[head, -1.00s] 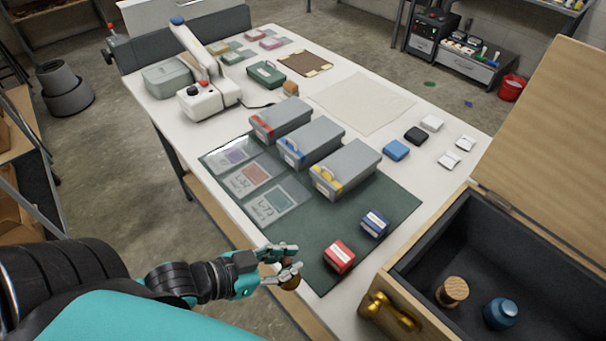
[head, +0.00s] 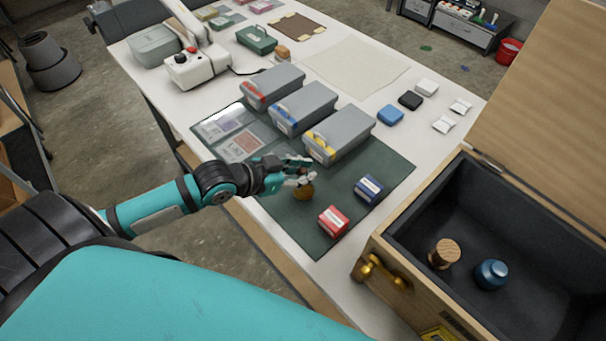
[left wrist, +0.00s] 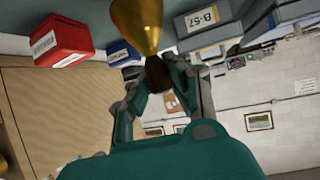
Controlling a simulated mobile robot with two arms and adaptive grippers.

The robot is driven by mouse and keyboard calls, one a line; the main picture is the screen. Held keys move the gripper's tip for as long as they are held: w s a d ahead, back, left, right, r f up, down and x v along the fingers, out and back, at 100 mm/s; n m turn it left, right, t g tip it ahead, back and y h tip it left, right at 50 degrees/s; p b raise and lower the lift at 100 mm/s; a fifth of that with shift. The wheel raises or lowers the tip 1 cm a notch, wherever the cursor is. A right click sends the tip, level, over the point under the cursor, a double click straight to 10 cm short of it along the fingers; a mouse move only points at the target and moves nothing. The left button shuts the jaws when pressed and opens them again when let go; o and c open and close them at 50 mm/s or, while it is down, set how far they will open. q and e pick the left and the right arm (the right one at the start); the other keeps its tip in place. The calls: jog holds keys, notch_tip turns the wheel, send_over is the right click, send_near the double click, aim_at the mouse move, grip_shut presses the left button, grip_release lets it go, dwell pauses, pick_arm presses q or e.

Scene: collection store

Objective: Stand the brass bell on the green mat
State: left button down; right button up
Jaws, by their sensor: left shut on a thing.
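The brass bell (head: 303,191) is in my left gripper (head: 299,176), over the green mat (head: 285,228) on the white table. In the left wrist view the bell (left wrist: 138,22) shows large, its dark handle pinched between the fingers of my left gripper (left wrist: 160,85). In the head view the bell hangs below the fingers, left of the red box. I cannot tell whether its rim touches the mat. My right gripper is not in view.
A red box (head: 333,221) and a blue box (head: 368,188) stand on the mat close to the bell. Grey bins (head: 340,132) line the mat's far side. The open wooden chest (head: 420,300) is at the right, holding a wooden piece (head: 444,253) and a blue jar (head: 491,273).

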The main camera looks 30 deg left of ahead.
pick_arm(q)
jog(key=shift+f, duration=1.05)
jog(key=c, duration=1.3)
grip_release()
jog(key=shift+s, duration=0.1)
jog(key=v, duration=1.2)
jog(key=shift+f, duration=0.1)
